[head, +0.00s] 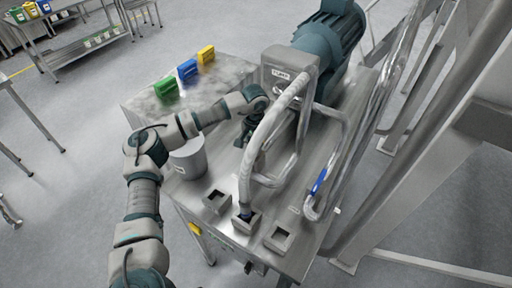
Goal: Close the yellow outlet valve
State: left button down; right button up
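I cannot make out a valve with a yellow handle on the piping. A silver pipe (262,125) curves down from the grey pump head (288,72), which carries a "PUMP" label. A blue handle-like part (319,182) sits on the right-hand pipe loop. My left arm comes in from the lower left. Its gripper (243,140) points down close beside the left side of the pipe. Its fingers are dark and small against the pipe, so I cannot tell if they are open or touching anything. My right gripper is not in view.
A grey bucket (188,160) is beside my forearm. Small square holders (278,237) line the front. A teal motor (334,50) stands behind. A frame (425,135) borders the right.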

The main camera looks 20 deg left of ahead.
pick_arm(q)
jog(key=shift+d+f, duration=0.1)
jog(key=shift+d, duration=0.1)
jog(key=shift+a, duration=0.15)
jog(key=n+b, duration=0.1)
jog(key=n, duration=0.5)
jog(key=shift+n+b, duration=0.3)
jog(key=n, duration=0.3)
jog(key=shift+n, duration=0.4)
jog(key=n, duration=0.3)
jog(key=shift+b, duration=0.4)
jog(key=n, duration=0.3)
jog(key=shift+w+n, duration=0.1)
jog(key=shift+n, duration=0.5)
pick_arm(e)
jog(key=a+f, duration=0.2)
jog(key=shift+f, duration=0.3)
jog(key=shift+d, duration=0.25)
